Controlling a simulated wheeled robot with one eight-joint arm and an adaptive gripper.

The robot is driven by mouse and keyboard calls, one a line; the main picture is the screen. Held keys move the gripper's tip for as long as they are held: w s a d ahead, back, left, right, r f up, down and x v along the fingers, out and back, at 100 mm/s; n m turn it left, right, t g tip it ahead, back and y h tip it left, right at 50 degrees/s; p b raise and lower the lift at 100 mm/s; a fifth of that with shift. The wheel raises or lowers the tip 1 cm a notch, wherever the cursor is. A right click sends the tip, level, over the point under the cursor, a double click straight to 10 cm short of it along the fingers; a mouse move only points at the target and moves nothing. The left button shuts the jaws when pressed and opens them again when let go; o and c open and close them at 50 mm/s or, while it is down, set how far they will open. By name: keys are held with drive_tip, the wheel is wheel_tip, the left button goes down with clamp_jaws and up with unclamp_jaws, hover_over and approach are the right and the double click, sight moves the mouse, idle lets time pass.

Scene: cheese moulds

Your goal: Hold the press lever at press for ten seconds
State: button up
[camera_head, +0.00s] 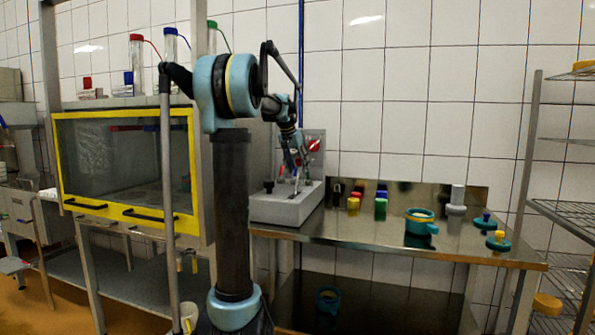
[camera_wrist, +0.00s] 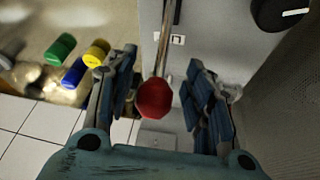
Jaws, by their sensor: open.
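The press lever (camera_wrist: 165,45) is a thin metal rod ending in a red ball knob (camera_wrist: 155,98) in the wrist view. My gripper (camera_wrist: 161,84) is open, with its blue-padded fingers on either side of the knob. Gaps show between the knob and both fingers. In the head view my gripper (camera_head: 293,166) hangs over the grey press housing (camera_head: 285,208) at the left end of the steel bench. A red part shows just right of my gripper there; I cannot tell whether it is the knob. My arm hides part of the press.
A black knob (camera_wrist: 280,10) is on the housing. Yellow (camera_head: 354,202), green (camera_head: 380,207) and blue pieces stand on the bench to the right. A teal-rimmed mould (camera_head: 420,220) is farther right. The yellow-framed cabinet (camera_head: 125,165) is at left, the wire rack (camera_head: 570,210) at right.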

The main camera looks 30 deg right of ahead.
drive_tip(key=shift+d+f, duration=0.2)
drive_tip(key=shift+f, duration=0.3)
clamp_jaws()
drive_tip(key=shift+w, duration=0.1)
